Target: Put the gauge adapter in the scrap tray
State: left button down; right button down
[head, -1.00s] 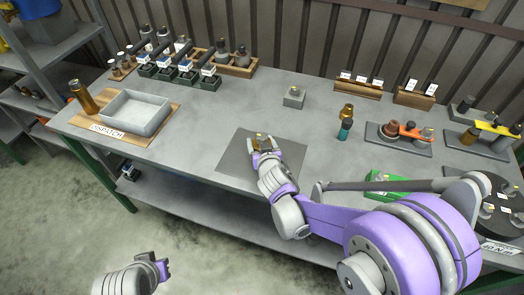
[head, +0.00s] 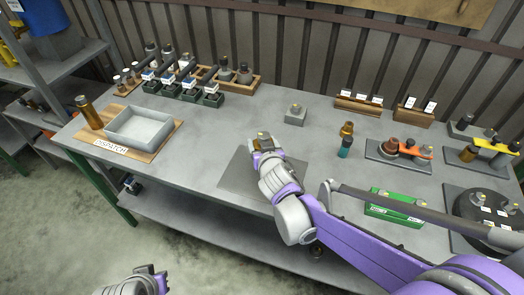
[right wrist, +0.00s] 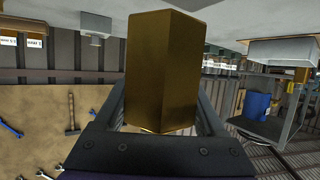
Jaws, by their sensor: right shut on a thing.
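My right gripper (head: 263,146) is shut on a brass hexagonal piece, over the dark grey mat in the middle of the bench. The piece fills the middle of the right wrist view (right wrist: 165,72) and looks like the gauge adapter, though no label confirms it. A grey open tray (head: 112,126) is at the left on a wooden board marked DISPATCH and looks empty. A green tray (head: 392,212) is at the right, partly behind my right arm. I read no scrap label on either. My left gripper (head: 156,279) is at the bottom left, away from the bench; its opening is unclear.
A brass cylinder (head: 89,112) stands left of the grey tray. Dark racks with labelled parts (head: 180,88) are behind it. A small grey block (head: 296,115) is behind the mat (head: 236,172). The bench between tray and mat is clear.

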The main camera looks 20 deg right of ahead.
aim_at(142, 132)
jog(key=i+j, duration=0.2)
jog(key=j, duration=0.2)
jog(key=i+j, duration=0.2)
jog(key=j, duration=0.2)
jog(key=i+j, duration=0.2)
jog(key=j, duration=0.2)
jog(key=i+j, duration=0.2)
jog(key=j, duration=0.2)
jog(key=i+j, duration=0.25)
jog(key=j, duration=0.15)
